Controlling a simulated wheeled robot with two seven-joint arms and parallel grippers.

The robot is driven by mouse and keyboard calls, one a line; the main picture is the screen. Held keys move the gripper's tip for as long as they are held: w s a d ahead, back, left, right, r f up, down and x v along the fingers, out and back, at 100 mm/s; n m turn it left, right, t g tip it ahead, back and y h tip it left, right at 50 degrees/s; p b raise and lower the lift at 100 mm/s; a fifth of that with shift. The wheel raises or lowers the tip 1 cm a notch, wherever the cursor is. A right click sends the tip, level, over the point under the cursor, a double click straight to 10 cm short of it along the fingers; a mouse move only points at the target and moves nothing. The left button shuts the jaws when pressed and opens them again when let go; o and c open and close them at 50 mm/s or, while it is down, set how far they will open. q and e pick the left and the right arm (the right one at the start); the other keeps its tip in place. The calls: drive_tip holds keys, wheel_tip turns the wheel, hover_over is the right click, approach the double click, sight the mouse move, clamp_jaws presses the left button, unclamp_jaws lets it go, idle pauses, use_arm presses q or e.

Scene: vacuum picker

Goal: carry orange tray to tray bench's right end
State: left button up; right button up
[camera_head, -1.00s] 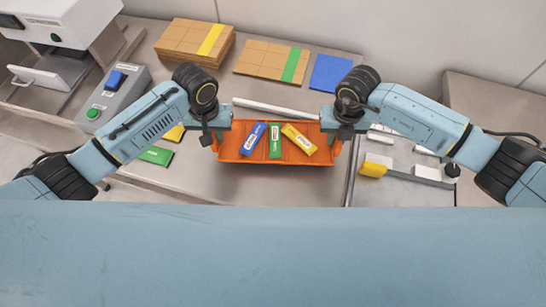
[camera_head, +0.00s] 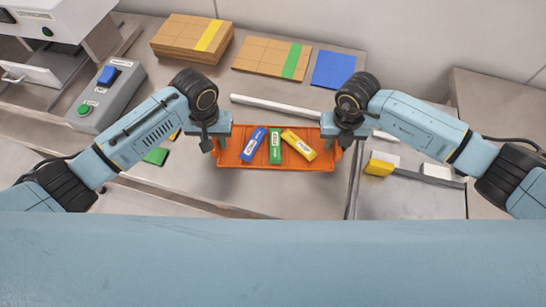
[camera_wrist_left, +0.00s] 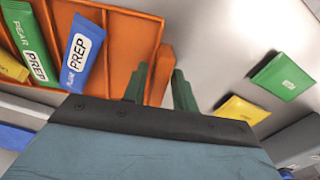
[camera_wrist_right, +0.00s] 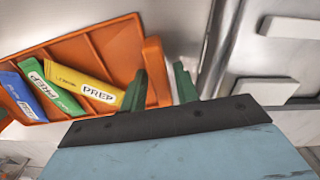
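The orange tray (camera_head: 228,157) is a shallow tray with a blue (camera_head: 253,144), a green (camera_head: 275,146) and a yellow (camera_head: 299,144) packet lying in it. It is level, over the grey bench (camera_head: 250,198); I cannot tell whether it touches it. My left gripper (camera_head: 215,146) is at the tray's left end; in the left wrist view its green fingers (camera_wrist_left: 158,88) straddle the orange end wall. My right gripper (camera_head: 342,145) is at the right end; in the right wrist view its fingers (camera_wrist_right: 160,85) straddle that end wall. Both look shut on the tray.
A white rod (camera_head: 270,107) lies behind the tray. Cardboard stacks (camera_head: 190,38) and a blue sheet (camera_head: 333,70) are at the back. A grey button box (camera_head: 108,93) is at left.

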use_arm(q)
drive_tip(key=shift+o, duration=0.7)
use_arm(e)
drive_tip(key=shift+o, duration=0.8)
drive_tip(key=shift+r, duration=0.1)
drive_tip(key=shift+r, duration=0.1)
use_arm(q)
wheel_tip(320, 180, up, 12)
use_arm(e)
wheel_tip(320, 180, up, 12)
